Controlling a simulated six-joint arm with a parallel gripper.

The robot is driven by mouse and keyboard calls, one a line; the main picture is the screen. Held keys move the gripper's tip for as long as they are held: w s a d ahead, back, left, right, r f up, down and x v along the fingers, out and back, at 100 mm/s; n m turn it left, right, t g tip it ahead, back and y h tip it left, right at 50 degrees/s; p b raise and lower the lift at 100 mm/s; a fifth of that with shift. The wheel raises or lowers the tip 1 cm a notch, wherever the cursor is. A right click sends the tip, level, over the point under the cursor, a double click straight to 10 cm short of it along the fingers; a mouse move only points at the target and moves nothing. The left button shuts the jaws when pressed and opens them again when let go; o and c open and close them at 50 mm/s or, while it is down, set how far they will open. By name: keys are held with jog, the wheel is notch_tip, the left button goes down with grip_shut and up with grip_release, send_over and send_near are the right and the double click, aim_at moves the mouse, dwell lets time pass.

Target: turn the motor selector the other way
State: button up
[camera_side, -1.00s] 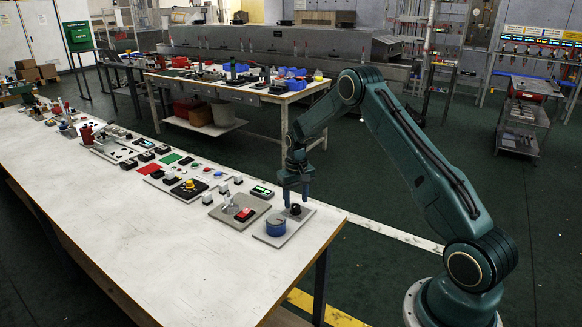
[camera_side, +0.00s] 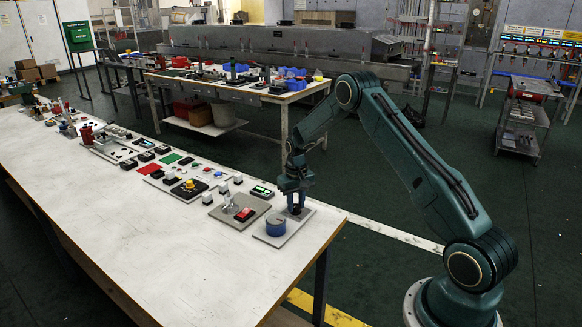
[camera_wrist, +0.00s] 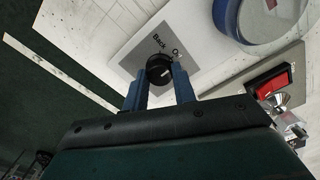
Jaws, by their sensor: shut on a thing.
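The motor selector is a black round knob (camera_wrist: 160,67) with a pale mark on its top, on a grey label plate (camera_wrist: 133,60). The plate reads "Back"; a second word beside the knob is partly hidden. My gripper (camera_wrist: 158,80) has its two blue fingers shut on the knob, one at each side. In the side view my gripper (camera_side: 296,205) is down at the light base plate (camera_side: 273,241) near the table's right end, and its fingers mostly hide the knob.
A large blue round dial (camera_side: 275,225) stands on the same base plate, close to my gripper. To its left is a grey plate (camera_side: 228,222) with a red switch (camera_side: 244,214) and a metal lever. Several more controls line the table's back edge. The table's front (camera_side: 170,245) is clear.

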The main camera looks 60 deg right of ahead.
aim_at(296, 206)
jog(key=shift+n, duration=0.3)
jog(key=n, duration=0.9)
dwell(0.6)
jog(key=o, duration=1)
jog(key=shift+r, duration=0.1)
notch_tip(296, 206, up, 14)
